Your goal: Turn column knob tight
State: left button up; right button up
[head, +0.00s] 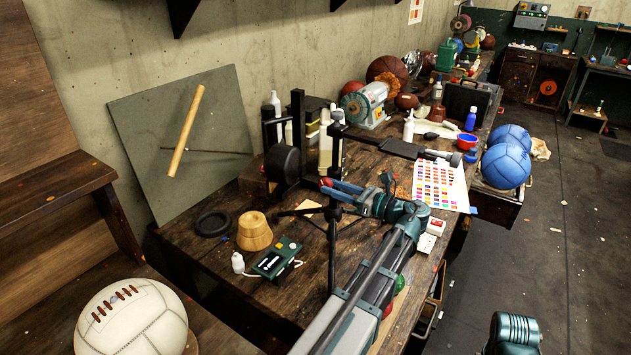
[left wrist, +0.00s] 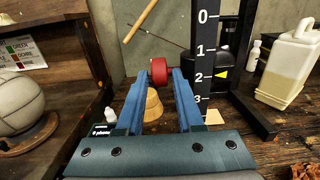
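A red knob (left wrist: 159,71) sits between the fingertips of my left gripper (left wrist: 160,74) in the left wrist view. The blue fingers stand apart, one on each side of it. I cannot tell whether both press on it. Beside it on the right rises a black column (left wrist: 207,48) with a white number scale and a yellow pointer (left wrist: 222,75). In the head view my left gripper (head: 342,190) reaches over the bench to the black stand, and its fingers hide most of the knob. Part of my right arm shows at the bottom right, but its gripper is out of view.
The wooden bench (head: 205,255) holds a wooden block (head: 254,231), a green-black device (head: 277,258), a colour chart (head: 440,183) and a grinder (head: 366,104). A white ball (head: 130,320) lies at the lower left. Blue balls (head: 506,165) lie on the right. The floor at the right is mostly clear.

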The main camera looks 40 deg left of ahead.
aim_at(320, 183)
pick_arm(q)
jog(key=shift+s+a, duration=0.2)
jog(key=shift+a, duration=1.35)
jog(key=shift+s+a, duration=0.15)
jog(key=shift+a, duration=1.4)
grip_shut()
